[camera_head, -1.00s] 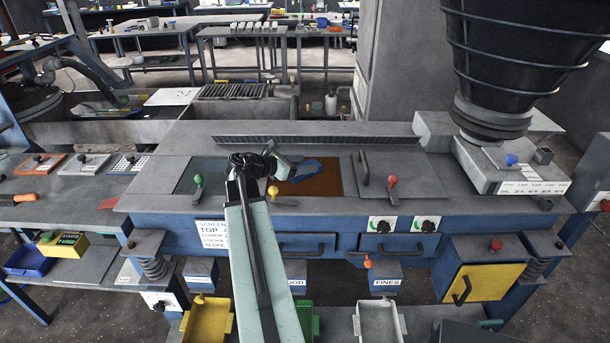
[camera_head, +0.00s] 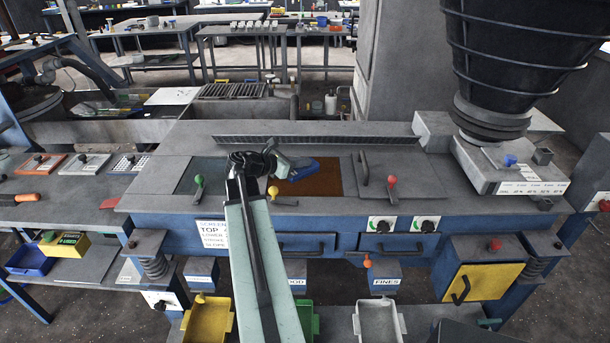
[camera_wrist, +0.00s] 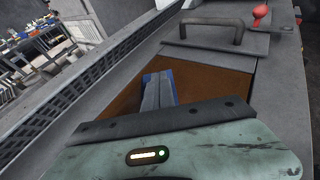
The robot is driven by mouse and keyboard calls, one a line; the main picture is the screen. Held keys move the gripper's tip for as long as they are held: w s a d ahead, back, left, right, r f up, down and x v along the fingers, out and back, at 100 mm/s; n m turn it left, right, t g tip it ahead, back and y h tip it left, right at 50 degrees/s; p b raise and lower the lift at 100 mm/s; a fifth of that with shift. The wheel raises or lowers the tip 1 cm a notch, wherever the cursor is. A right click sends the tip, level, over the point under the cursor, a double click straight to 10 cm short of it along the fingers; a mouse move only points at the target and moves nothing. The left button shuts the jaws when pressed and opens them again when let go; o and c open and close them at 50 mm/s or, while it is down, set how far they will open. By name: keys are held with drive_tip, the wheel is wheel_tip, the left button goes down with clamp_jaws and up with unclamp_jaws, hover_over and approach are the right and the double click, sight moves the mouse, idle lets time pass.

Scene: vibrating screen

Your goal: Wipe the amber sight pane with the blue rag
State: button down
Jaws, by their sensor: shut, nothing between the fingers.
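The amber sight pane (camera_head: 328,184) is set in the deck of the screen, right of centre. It is brown-orange in the wrist view (camera_wrist: 212,84). The blue rag (camera_head: 304,167) lies over the pane's upper left part. My gripper (camera_head: 286,172) reaches in from the left and its tip is at the rag. In the wrist view, the grey fingers (camera_wrist: 158,88) are together, with blue of the rag (camera_wrist: 173,84) showing along their edges. The fingers are shut with nothing gripped between them. Whether they touch the rag is unclear. The wrist housing hides the near part of the pane.
A cover with a bar handle (camera_head: 363,168) lies right of the pane. A red-knobbed lever (camera_head: 391,182) stands farther right. Yellow- (camera_head: 273,192) and green-knobbed (camera_head: 198,182) levers stand along the front edge. A long slotted vent (camera_head: 318,141) runs behind. The black hopper hangs at upper right.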

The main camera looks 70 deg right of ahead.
drive_tip(key=shift+s+a, duration=0.2)
drive_tip(key=shift+s, duration=0.2)
drive_tip(key=shift+w+a, duration=0.2)
drive_tip(key=shift+w, duration=0.4)
drive_tip(key=shift+w+a, duration=0.15)
drive_tip(key=shift+w, duration=0.45)
drive_tip(key=shift+w+a+f, duration=0.1)
drive_tip(key=shift+w+a, duration=0.1)
drive_tip(key=shift+w, duration=0.25)
drive_tip(key=shift+s+d, duration=0.2)
drive_tip(key=shift+s, duration=0.3)
drive_tip(key=shift+s+d, duration=0.15)
drive_tip(key=shift+s, duration=0.3)
drive_tip(key=shift+w+a, duration=0.25)
drive_tip(key=shift+w, duration=0.35)
drive_tip(key=shift+w+a, duration=0.2)
drive_tip(key=shift+w, duration=0.4)
